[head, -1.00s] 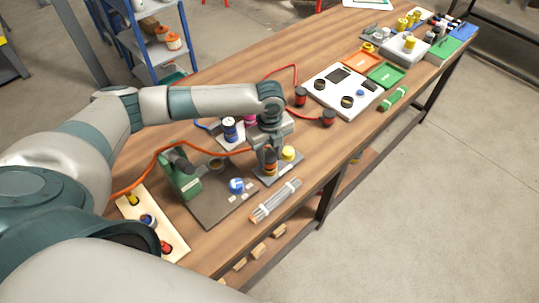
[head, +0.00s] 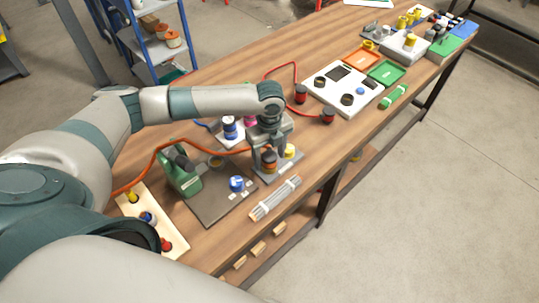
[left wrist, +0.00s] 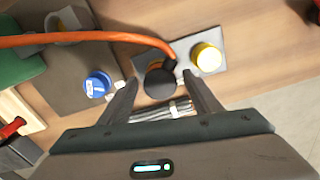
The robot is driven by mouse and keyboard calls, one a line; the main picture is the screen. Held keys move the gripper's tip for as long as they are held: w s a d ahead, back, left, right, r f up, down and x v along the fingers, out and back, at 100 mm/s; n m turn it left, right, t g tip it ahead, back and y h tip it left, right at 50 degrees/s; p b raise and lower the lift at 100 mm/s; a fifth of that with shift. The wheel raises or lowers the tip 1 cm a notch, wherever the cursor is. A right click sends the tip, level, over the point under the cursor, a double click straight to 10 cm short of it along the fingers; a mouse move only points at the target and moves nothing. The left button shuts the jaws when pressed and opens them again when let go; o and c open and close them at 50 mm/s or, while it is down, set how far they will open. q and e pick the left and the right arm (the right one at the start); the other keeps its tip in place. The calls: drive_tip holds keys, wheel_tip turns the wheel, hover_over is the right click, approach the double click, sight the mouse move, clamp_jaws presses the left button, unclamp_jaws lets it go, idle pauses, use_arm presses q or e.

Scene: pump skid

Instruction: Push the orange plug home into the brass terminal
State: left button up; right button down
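The orange plug (head: 268,164) stands upright on a small grey plate (head: 294,163) in the head view, at the near edge of the bench. In the left wrist view its dark round top (left wrist: 160,84) and orange cable (left wrist: 100,35) show. The brass terminal is hidden beneath the plug, so I cannot tell how deep the plug sits. My left gripper (head: 270,150) is right over the plug. In the left wrist view its fingers (left wrist: 162,88) are spread on either side of the dark top, with gaps between. My right gripper is not in view.
A yellow cap (head: 289,151) stands on the same plate, close beside the plug. A dark mat (head: 218,205) with a blue cap (head: 237,184) and a green device (head: 184,178) lies to the left. A bundle of grey rods (head: 275,198) lies in front.

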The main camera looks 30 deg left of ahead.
use_arm(q)
drive_tip(key=shift+r, duration=0.1)
drive_tip(key=shift+r, duration=0.45)
wheel_tip(320, 180, up, 16)
drive_tip(key=b, duration=0.4)
drive_tip(key=shift+r, duration=0.15)
drive_tip(key=shift+s, duration=0.1)
idle(0.6)
